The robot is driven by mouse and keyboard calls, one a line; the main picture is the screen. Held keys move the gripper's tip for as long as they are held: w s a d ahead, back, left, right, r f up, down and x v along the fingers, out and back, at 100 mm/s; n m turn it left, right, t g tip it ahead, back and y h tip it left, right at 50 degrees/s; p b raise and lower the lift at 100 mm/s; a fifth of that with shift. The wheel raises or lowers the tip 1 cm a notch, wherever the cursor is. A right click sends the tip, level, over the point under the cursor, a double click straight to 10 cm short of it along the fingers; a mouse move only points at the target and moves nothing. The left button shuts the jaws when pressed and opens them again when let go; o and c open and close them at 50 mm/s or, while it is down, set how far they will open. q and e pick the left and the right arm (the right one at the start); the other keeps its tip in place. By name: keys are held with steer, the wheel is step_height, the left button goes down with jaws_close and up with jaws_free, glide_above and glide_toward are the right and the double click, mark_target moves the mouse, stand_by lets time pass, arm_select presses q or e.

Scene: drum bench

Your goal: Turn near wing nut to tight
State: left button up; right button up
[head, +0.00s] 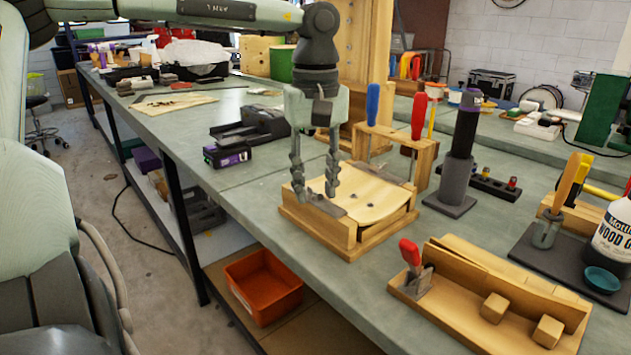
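A wooden jig (363,240) with a curved pale wood sheet (375,195) in it stands on the bench, in the middle of the head view. A grey metal bar (327,206) lies across its near left end. My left gripper (316,193) points down over this end, its two fingers apart on either side of the bar's middle. I see nothing clearly held between them. The near wing nut is too small or hidden by the fingers to make out, so I cannot tell how tight it is. My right gripper is not in view.
A wooden rack with blue and red-handled tools (417,116) stands just behind the jig, beside a dark upright post (463,150). A wooden fixture with a red toggle clamp (410,254) lies in front right. A black and purple battery (227,155) lies left on the bench (200,130).

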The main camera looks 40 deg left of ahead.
mark_target(315, 195)
arm_select(q)
step_height(315, 195, up, 12)
stand_by(0.6)
stand_by(0.5)
